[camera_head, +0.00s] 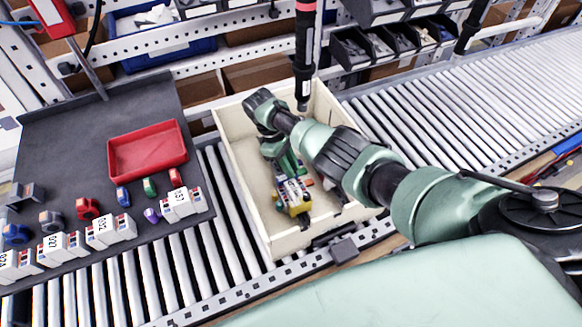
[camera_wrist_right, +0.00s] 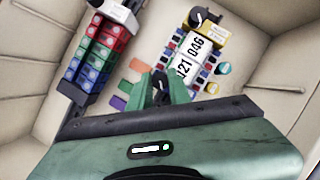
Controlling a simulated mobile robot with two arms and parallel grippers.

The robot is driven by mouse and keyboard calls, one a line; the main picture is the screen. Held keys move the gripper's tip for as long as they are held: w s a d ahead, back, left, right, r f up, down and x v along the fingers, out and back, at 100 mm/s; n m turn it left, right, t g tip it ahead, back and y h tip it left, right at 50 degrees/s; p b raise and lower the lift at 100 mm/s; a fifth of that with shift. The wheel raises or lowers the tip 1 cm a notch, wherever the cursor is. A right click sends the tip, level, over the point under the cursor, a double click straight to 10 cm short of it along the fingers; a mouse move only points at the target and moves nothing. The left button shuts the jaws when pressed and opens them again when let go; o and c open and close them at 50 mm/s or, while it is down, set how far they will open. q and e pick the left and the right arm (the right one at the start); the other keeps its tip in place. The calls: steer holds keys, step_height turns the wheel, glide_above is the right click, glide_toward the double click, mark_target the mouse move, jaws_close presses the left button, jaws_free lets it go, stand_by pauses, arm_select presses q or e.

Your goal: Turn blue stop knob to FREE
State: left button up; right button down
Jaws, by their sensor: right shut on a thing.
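My right gripper (camera_head: 287,172) reaches down into the pale wooden crate (camera_head: 237,178). In the right wrist view its green fingers (camera_wrist_right: 161,88) are close together around a small dark part (camera_wrist_right: 160,78). Most of that part is hidden, and I cannot tell its colour or setting. Right of the fingers lies a white labelled unit with a yellow end (camera_wrist_right: 209,42) and a black knob (camera_wrist_right: 201,17). A round blue-green piece (camera_wrist_right: 223,68) is at its side. I cannot tell which piece is the blue stop knob, and no FREE mark is legible. My left gripper is not in view.
A block of red, green and blue parts (camera_wrist_right: 91,58) lies along the crate's left side in the wrist view. A dark mat (camera_head: 70,150) holds a red tray (camera_head: 147,150) and several white units. A black tool (camera_head: 304,60) hangs over the crate. Roller conveyor (camera_head: 460,100) surrounds the crate.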

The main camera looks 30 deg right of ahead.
steer(key=shift+r, duration=0.1)
stand_by(0.4)
steer(key=c, duration=1.3)
jaws_free()
steer(key=b+v, duration=0.1)
steer(key=v, duration=0.6)
steer(key=shift+w+r, duration=0.15)
steer(key=shift+r, duration=0.25)
